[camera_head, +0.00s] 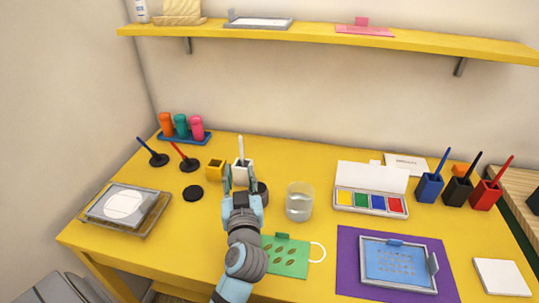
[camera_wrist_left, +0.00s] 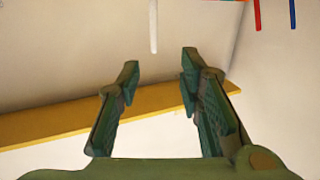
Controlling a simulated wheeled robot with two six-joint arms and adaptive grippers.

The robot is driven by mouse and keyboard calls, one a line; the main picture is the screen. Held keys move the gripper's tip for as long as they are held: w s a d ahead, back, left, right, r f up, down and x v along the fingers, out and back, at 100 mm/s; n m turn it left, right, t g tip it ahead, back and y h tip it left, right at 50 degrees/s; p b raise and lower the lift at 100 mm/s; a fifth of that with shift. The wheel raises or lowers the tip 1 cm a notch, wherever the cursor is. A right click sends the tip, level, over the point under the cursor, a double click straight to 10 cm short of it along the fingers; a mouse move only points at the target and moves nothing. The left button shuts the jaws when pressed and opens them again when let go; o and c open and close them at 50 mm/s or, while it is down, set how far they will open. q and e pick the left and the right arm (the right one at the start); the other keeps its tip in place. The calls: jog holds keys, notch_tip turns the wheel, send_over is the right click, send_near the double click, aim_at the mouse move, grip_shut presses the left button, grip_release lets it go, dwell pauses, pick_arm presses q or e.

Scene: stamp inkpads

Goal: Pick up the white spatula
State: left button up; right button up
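The white spatula (camera_head: 240,147) stands upright in a white square holder (camera_head: 246,164) towards the back of the yellow table. Its white handle also shows at the top of the left wrist view (camera_wrist_left: 153,26), beyond the fingertips and roughly in line with the gap between them. My left gripper (camera_head: 239,180) is just in front of the holder in the head view and partly hides it. In the left wrist view its fingers (camera_wrist_left: 161,65) are apart with nothing between them. My right gripper is not in view.
A yellow holder (camera_head: 215,169) and a dark round pot (camera_head: 262,190) flank the white holder closely. A glass of water (camera_head: 299,202) stands to the right. A paint box (camera_head: 370,200) lies further right. A green stencil (camera_head: 286,258) lies beside my arm.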

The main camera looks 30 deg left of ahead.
aim_at(241, 147)
pick_arm(q)
jog(key=x, duration=0.9)
jog(key=f+b+x, duration=0.1)
jog(key=x, duration=0.4)
jog(key=shift+w+d+f, duration=0.1)
jog(key=shift+w+d, duration=0.15)
jog(key=shift+w, duration=0.15)
jog(key=shift+s, duration=0.1)
grip_shut()
